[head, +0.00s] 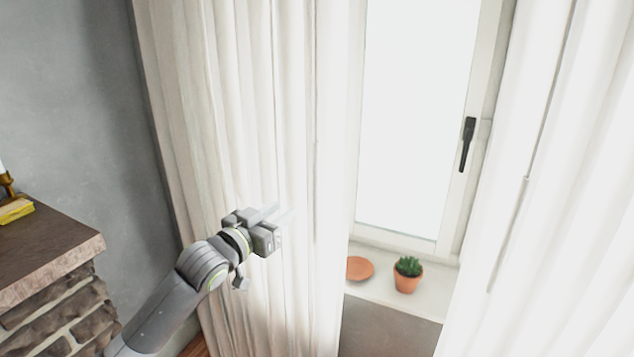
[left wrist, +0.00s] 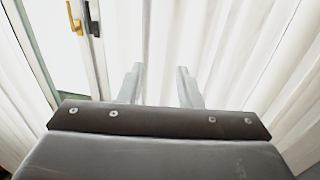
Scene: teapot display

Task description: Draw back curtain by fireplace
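The white left curtain (head: 235,120) hangs in folds beside the grey wall, on the fireplace side of the window. My left gripper (head: 284,214) is in front of this curtain, at its lower middle. In the left wrist view the two fingers (left wrist: 160,85) stand apart, with pale curtain folds (left wrist: 225,45) behind and around them. No cloth is clearly pinched; whether a fold lies between the fingertips I cannot tell. The stone fireplace (head: 60,315) with its dark mantel (head: 45,245) is at the lower left. My right gripper is not in view.
The window (head: 415,110) has a black handle (head: 467,143). On its sill (head: 390,290) are a terracotta saucer (head: 360,268) and a potted succulent (head: 408,275). Another white curtain (head: 560,200) hangs at the right. A yellow item (head: 16,211) lies on the mantel.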

